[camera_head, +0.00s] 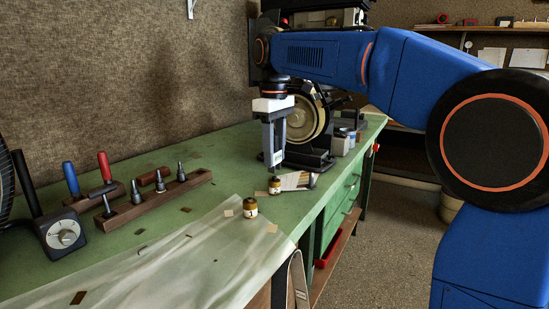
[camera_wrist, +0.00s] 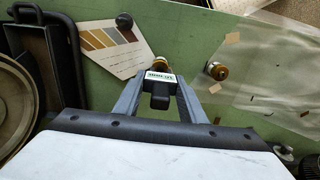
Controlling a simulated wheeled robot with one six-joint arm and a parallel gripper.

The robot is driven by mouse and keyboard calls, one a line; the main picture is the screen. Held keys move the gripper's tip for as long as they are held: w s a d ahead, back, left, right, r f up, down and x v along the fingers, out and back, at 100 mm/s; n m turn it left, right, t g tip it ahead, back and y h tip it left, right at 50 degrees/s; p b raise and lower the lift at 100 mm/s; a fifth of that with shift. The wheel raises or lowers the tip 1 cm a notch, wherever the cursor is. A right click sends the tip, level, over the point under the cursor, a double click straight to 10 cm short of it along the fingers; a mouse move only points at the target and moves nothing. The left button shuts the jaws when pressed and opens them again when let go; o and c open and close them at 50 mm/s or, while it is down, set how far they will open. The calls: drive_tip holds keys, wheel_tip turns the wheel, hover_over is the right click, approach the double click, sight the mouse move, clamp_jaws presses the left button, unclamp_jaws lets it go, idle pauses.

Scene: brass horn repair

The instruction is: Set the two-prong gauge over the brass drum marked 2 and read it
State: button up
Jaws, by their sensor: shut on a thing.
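My gripper (camera_wrist: 160,88) is shut on a small dark piece with a white, printed label (camera_wrist: 160,77), which I take to be the gauge; its prongs are not clearly visible. In the head view my gripper (camera_head: 273,160) points down above the bench. One brass drum (camera_head: 274,185) stands close below it; the wrist view shows its brass top (camera_wrist: 160,63) just beyond the held piece, partly hidden. A second brass drum (camera_head: 250,207) stands nearer the front, and in the wrist view (camera_wrist: 217,71) it is to the right. Both have pale labels; I cannot read their numbers.
A pale card with colour swatches (camera_wrist: 112,45) lies beside the drums. A clear sheet (camera_head: 170,265) covers the front of the green bench. A wooden rack of metal pegs (camera_head: 155,198) and a dial block (camera_head: 62,235) stand left. A wheel machine (camera_head: 305,118) stands behind my gripper.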

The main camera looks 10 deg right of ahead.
drive_tip(key=shift+r, duration=1.1)
idle(0.3)
drive_tip(key=shift+s+a, duration=0.1)
drive_tip(key=shift+s, duration=0.05)
drive_tip(key=s+a+n, duration=0.5)
drive_tip(key=s+n, duration=0.1)
drive_tip(key=s, duration=0.3)
drive_tip(key=s+a+n, duration=0.4)
drive_tip(key=s+n, duration=0.2)
drive_tip(key=s, duration=0.3)
drive_tip(key=s+f+n, duration=0.2)
drive_tip(key=s+n, duration=0.4)
drive_tip(key=s, duration=0.3)
drive_tip(key=s+f+n, duration=0.2)
drive_tip(key=s+n, duration=0.5)
drive_tip(key=s, duration=0.2)
drive_tip(key=shift+s+f+n, duration=0.25)
drive_tip(key=shift+f+n, duration=0.05)
drive_tip(key=shift+f, duration=0.1)
drive_tip(key=shift+w, duration=0.1)
